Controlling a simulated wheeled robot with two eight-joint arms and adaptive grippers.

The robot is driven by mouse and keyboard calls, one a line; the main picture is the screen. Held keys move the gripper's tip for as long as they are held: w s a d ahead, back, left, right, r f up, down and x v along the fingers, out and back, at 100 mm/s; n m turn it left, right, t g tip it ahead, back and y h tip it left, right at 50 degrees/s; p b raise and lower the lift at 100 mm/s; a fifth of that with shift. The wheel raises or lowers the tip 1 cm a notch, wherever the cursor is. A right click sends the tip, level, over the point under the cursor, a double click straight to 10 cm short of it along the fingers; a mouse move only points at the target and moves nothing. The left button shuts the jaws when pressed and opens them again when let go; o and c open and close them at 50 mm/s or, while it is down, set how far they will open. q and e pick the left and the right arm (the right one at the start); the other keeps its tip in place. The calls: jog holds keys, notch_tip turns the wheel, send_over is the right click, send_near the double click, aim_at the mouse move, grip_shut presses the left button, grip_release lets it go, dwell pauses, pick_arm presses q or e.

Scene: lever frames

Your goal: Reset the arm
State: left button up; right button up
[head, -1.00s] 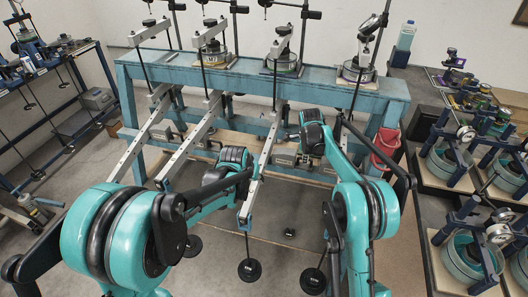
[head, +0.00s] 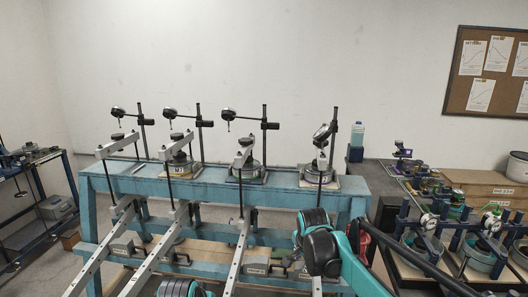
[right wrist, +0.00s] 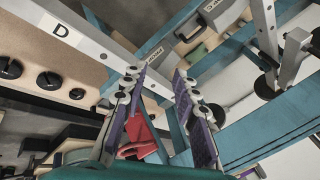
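Several grey lever arms slope down and forward from the teal bench (head: 140,187), one of them a middle lever arm (head: 237,258). Lever frames with round cells and dial gauges stand on top, such as the rightmost cell (head: 318,182). My right arm covers much of the rightmost lever. In the head view I cannot make out the right fingertips. In the right wrist view my right gripper (right wrist: 160,76) has its two fingers apart with nothing held. A grey beam (right wrist: 88,38) passes beyond the fingertips, near a "D" label (right wrist: 61,30). My left gripper is out of view.
Black weights (right wrist: 48,83) lie on a wooden board. At right a side bench carries more devices (head: 482,248); a bottle (head: 357,135) stands behind. A blue rack (head: 70,185) is at left.

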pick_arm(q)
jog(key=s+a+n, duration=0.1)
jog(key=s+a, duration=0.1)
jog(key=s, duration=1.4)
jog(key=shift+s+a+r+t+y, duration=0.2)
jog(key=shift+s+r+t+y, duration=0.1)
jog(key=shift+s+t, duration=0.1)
pick_arm(e)
jog(key=s+d+f+n, duration=0.1)
jog(key=s+n, duration=0.3)
jog(key=s, duration=0.6)
jog(key=s+d+f+n+t, duration=0.1)
jog(key=s+d+n, duration=0.2)
jog(key=s, duration=0.7)
jog(key=s+d+f+n, duration=0.1)
jog(key=s+n, duration=0.4)
jog(key=s, duration=0.5)
jog(key=shift+d+f+t, duration=0.4)
jog(key=shift+d, duration=0.05)
